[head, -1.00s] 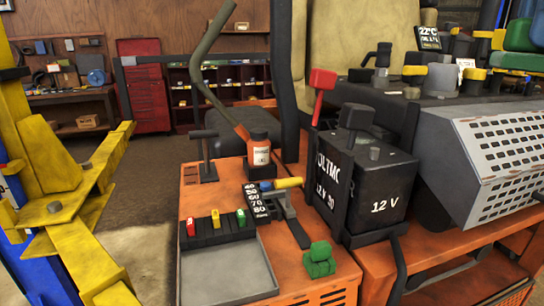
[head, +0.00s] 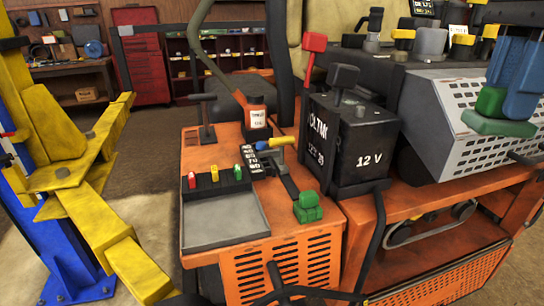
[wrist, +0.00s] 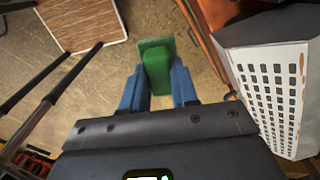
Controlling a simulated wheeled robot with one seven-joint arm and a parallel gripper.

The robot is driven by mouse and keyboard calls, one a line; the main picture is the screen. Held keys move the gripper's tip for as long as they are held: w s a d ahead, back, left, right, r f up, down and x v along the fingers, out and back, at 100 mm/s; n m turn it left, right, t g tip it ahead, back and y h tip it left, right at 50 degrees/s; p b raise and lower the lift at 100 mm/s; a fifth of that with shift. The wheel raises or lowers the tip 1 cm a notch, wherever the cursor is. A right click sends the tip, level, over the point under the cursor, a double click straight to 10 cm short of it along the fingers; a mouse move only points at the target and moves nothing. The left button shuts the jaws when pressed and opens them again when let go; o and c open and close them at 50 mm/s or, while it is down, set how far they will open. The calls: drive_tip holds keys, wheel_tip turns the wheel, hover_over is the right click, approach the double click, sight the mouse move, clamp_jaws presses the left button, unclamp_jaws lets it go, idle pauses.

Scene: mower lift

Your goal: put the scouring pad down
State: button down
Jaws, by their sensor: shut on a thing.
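The scouring pad (head: 497,125) is green, with a flat plate under a block-like grip. My gripper (head: 508,98), with blue fingers, is shut on the grip at the upper right of the head view. The pad hangs plate-down in front of the white perforated panel, apart from any surface as far as I can see. In the wrist view the pad (wrist: 155,62) sits between the two blue fingertips (wrist: 159,78), with floor behind it.
An orange deck (head: 290,238) carries a grey tray (head: 225,222), a small green object (head: 308,208), a black 12 V battery (head: 350,145) and a bottle (head: 256,118). The perforated panel (head: 455,110) stands close by. A yellow lift arm (head: 95,225) is at left.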

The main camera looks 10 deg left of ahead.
drive_tip(key=w+f+n, duration=0.1)
drive_tip(key=f+n, duration=0.8)
drive_tip(key=f, duration=1.4)
drive_tip(key=w+f+n, duration=0.2)
drive_tip(key=f+n, duration=0.7)
drive_tip(key=f, duration=1.5)
drive_tip(key=shift+w+f+n, duration=0.15)
drive_tip(key=shift+w+n, duration=0.1)
drive_tip(key=shift+n, duration=0.05)
